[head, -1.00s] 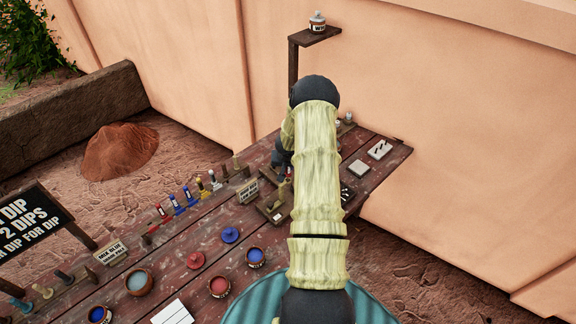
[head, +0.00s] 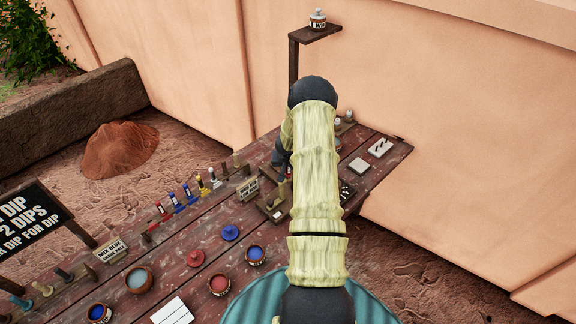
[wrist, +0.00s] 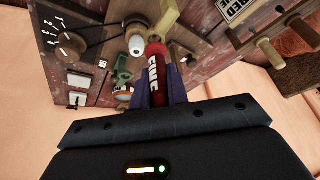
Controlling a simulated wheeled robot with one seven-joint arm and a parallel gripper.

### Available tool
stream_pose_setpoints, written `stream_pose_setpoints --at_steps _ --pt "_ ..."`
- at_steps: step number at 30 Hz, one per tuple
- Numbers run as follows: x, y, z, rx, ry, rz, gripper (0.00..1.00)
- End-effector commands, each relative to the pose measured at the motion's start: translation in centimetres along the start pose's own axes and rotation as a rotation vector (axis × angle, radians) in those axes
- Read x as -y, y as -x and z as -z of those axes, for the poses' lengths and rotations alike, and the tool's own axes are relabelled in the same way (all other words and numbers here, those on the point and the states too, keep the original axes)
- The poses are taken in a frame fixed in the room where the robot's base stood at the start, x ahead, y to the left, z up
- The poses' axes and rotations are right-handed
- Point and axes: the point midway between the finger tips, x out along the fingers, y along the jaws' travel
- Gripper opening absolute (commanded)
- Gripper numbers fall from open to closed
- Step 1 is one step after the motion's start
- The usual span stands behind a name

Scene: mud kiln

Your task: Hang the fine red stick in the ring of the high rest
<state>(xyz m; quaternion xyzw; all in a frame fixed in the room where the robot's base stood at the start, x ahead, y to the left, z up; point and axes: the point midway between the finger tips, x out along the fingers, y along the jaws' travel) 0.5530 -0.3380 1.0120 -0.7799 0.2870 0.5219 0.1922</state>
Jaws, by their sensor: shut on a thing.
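My gripper (wrist: 160,82) is shut on the fine red stick (wrist: 156,70) in the wrist view. The stick is dark red with a white FINE label and a pale tan end pointing away from the jaws. In the head view my own arm hides most of the gripper and stick, near the back of the table. I cannot make out the high rest or its ring for certain. Wooden pegs on a dark stand (wrist: 272,48) show at the right of the wrist view, apart from the stick.
The plank table (head: 130,268) holds a row of coloured sticks (head: 180,202), pots (head: 138,280) and small signs (head: 111,250). A post with a shelf (head: 318,34) bearing a jar rises behind my arm. A plaster wall (head: 440,110) stands behind the table.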

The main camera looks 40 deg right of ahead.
Motion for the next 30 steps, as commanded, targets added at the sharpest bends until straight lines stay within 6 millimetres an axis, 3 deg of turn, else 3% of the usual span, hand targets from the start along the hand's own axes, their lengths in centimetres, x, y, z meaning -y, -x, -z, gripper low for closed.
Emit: stream_pose_setpoints --at_steps 30 --pt "-0.07 -0.79 -0.32 0.000 0.000 -0.001 0.00"
